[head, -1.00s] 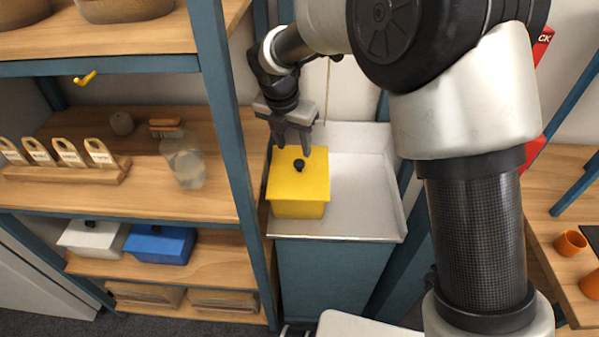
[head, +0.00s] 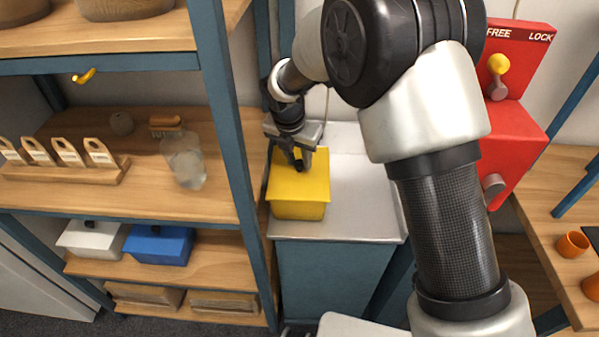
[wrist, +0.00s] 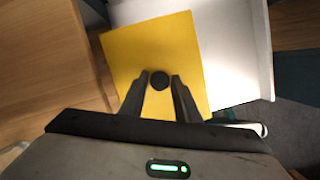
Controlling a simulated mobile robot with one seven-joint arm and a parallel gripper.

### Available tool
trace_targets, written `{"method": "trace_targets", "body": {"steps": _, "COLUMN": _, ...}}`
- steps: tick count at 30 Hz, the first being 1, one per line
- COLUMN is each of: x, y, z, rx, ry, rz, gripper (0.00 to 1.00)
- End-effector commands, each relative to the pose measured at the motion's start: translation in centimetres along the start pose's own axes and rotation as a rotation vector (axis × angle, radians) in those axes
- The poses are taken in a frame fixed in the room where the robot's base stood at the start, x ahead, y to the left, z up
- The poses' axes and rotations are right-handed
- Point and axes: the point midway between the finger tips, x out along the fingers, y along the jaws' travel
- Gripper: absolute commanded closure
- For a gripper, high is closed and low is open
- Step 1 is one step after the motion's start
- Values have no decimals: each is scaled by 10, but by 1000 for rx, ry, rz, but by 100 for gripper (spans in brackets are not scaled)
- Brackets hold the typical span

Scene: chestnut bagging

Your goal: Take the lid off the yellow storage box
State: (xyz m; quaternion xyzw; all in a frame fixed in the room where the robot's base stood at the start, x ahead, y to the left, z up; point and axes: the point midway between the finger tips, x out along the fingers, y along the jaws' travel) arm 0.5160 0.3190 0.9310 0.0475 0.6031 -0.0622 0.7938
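The yellow storage box (head: 298,206) stands on the white tray-like top of a blue cabinet, with its flat yellow lid (head: 313,183) on. The lid also fills the middle of the wrist view (wrist: 150,50). A small black knob (wrist: 159,80) sits on the lid's middle. My gripper (head: 300,164) is down at the lid from above. In the wrist view, my gripper (wrist: 160,78) has its two fingers apart, one on each side of the knob, with a gap visible on both sides. In the head view the fingers mostly hide the knob.
The white cabinet top (head: 360,200) has free room right of the box. A blue shelf post (head: 228,150) stands close on the left. Left shelves hold a glass jar (head: 184,160), a blue box (head: 160,245) and a white box (head: 92,239). A red lock panel (head: 510,130) is at right.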

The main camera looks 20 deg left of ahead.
Motion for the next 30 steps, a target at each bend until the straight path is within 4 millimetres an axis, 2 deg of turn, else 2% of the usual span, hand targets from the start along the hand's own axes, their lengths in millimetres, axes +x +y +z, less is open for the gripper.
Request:
{"method": "trace_targets", "body": {"steps": 1, "x": 0, "y": 0, "z": 0, "rx": 0, "ry": 0, "rz": 0, "gripper": 80}}
{"method": "trace_targets", "body": {"steps": 5, "x": 0, "y": 0, "z": 0, "rx": 0, "ry": 0, "rz": 0, "gripper": 100}}
{"method": "trace_targets", "body": {"steps": 15, "x": -5, "y": 0, "z": 2, "rx": 1, "ry": 0, "rz": 1, "gripper": 100}}
{"method": "trace_targets", "body": {"steps": 19, "x": -24, "y": 1, "z": 7, "rx": 1, "ry": -1, "rz": 3, "gripper": 100}}
{"method": "trace_targets", "body": {"steps": 27, "x": -76, "y": 0, "z": 22, "rx": 1, "ry": -2, "rz": 2, "gripper": 100}}
{"method": "trace_targets", "body": {"steps": 30, "x": -87, "y": -2, "z": 26, "rx": 3, "ry": -1, "rz": 0, "gripper": 100}}
